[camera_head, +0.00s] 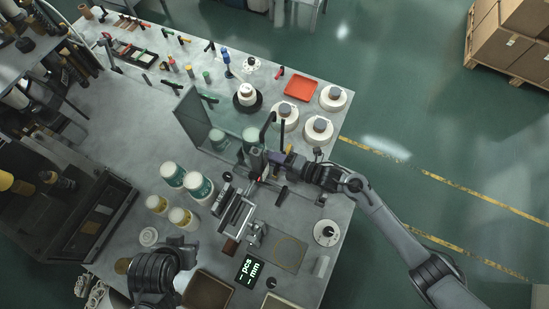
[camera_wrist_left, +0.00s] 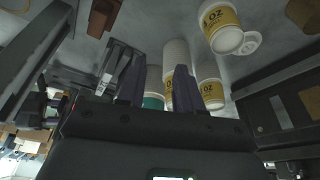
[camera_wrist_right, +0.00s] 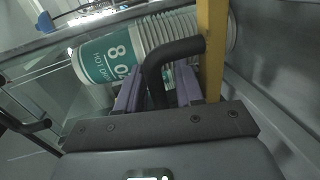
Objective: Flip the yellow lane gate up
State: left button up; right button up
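The yellow lane gate shows as a yellow bar (camera_wrist_right: 211,50) standing upright in the right wrist view, just right of my right gripper's fingers. A black bent handle (camera_wrist_right: 172,52) joins near it and runs down between those fingers. My right gripper (camera_wrist_right: 158,90) appears open around the handle, with gaps beside it; contact is unclear. In the head view my right gripper (camera_head: 279,160) is at the machine (camera_head: 238,208), and the gate is mostly hidden there. My left gripper (camera_wrist_left: 156,85) is open and empty, over the front of the table near the cup stacks (camera_head: 182,218).
A stack of green 8 oz cups (camera_wrist_right: 105,60) lies beyond my right gripper. A clear panel (camera_head: 192,117) stands behind the machine. White round containers (camera_head: 318,130) and a red tray (camera_head: 300,87) stand at the back right. A display (camera_head: 249,271) sits at the front.

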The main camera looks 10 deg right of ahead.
grip_shut()
jog(key=shift+r, duration=0.1)
jog(key=w+r+m, duration=0.1)
jog(key=w+d+r+m, duration=0.1)
jog(key=m, duration=0.1)
jog(key=shift+d+r+m+g+y, duration=0.1)
jog(key=shift+r+m+g+y, duration=0.2)
jog(key=shift+g+y, duration=0.1)
